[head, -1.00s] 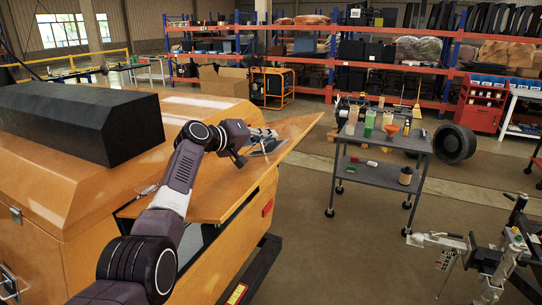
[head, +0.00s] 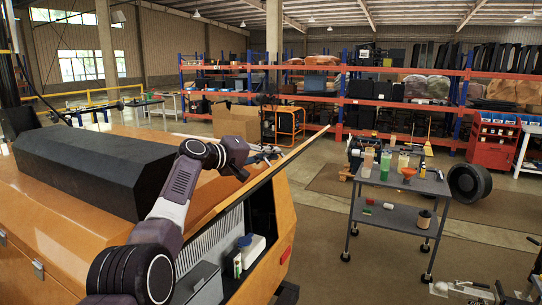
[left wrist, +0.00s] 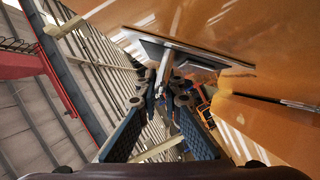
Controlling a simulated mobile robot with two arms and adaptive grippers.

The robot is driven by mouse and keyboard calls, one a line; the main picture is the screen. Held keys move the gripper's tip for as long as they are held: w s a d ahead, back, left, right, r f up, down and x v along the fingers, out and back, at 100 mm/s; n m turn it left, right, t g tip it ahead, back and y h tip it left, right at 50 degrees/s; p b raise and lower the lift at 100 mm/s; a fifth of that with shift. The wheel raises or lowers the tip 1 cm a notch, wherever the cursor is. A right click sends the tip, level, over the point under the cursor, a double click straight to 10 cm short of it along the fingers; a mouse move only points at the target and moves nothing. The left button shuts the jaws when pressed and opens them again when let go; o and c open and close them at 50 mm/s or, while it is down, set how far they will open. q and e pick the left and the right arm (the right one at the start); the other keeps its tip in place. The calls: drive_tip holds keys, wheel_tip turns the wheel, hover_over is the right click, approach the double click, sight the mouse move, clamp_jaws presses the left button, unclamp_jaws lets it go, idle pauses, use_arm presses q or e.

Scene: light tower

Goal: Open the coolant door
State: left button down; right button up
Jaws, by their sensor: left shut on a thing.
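The orange light tower (head: 70,242) fills the left of the head view. Its coolant door (head: 297,150) is swung up and shows nearly edge-on, with the open compartment below it. My left gripper (head: 265,153) is at the door's outer face, partly hidden by my arm. In the left wrist view the gripper (left wrist: 166,88) is shut on the door handle (left wrist: 166,66), which sits in a grey recessed plate (left wrist: 190,52) on the orange door panel (left wrist: 222,22). My right gripper is not in view.
Inside the compartment are a white container with a blue cap (head: 252,248) and a small bottle (head: 237,265). A black box-shaped cover (head: 90,168) lies on the tower's top. A grey cart (head: 402,180) with bottles stands to the right. Floor between them is clear.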

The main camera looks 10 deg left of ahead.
use_arm(q)
drive_tip(key=shift+a+r, duration=0.1)
drive_tip(key=shift+r, duration=0.2)
drive_tip(key=c, duration=2.4)
unclamp_jaws()
drive_tip(key=shift+f, duration=0.15)
drive_tip(key=shift+s, duration=0.1)
drive_tip(key=shift+s+a, duration=0.1)
drive_tip(key=shift+a, duration=0.05)
drive_tip(key=v, duration=1.1)
drive_tip(key=shift+s+a, duration=0.15)
drive_tip(key=shift+s, duration=0.05)
